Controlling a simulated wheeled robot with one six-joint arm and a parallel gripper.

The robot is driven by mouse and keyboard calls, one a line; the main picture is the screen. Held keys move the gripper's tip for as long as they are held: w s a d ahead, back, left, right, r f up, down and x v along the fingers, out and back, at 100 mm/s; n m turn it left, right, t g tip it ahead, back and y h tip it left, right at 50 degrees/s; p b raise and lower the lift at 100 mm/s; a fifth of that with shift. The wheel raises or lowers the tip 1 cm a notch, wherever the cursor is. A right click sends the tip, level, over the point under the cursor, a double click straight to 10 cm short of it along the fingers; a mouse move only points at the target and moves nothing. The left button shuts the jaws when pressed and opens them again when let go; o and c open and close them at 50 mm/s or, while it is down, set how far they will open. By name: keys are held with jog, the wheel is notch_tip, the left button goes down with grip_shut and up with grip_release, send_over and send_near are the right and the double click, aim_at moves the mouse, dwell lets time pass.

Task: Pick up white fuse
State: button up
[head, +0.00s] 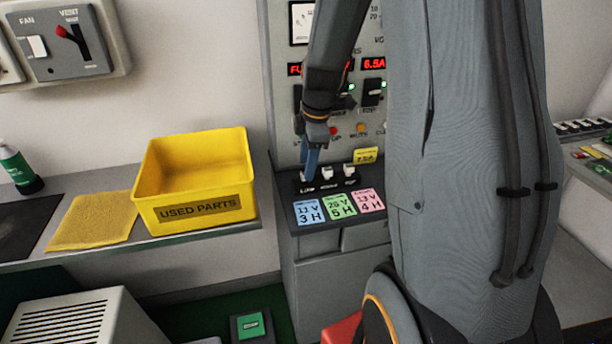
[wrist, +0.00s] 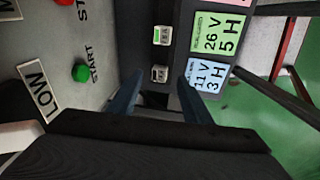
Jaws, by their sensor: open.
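Small white fuses sit in a row in the dark shelf of the grey test cabinet, and the middle one (head: 329,171) and right one (head: 350,169) show in the head view. In the wrist view, one white fuse (wrist: 160,74) lies between my finger tips, by the blue "11 V 3 H" card. My gripper (head: 311,165) points down at the left end of the row. Its blue fingers (wrist: 160,82) are open, one on each side of the nearer fuse. I cannot tell whether they touch it.
A yellow "USED PARTS" bin (head: 195,207) and a yellow cloth (head: 93,221) stand on the bench to the left. Blue (head: 309,212), green (head: 339,205) and pink (head: 370,200) cards lie along the shelf front. A green START button (wrist: 80,73) is on the panel close to my gripper.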

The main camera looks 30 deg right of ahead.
jog(key=shift+w+f, duration=0.25)
jog(key=shift+f, duration=0.95)
jog(key=c, duration=1)
jog(key=shift+r, duration=0.1)
jog(key=shift+w+r, duration=0.1)
jog(key=shift+r, duration=0.25)
notch_tip(320, 180, up, 9)
jog(key=shift+r+b, duration=0.1)
jog(key=shift+b, duration=0.85)
jog(key=shift+c, duration=0.4)
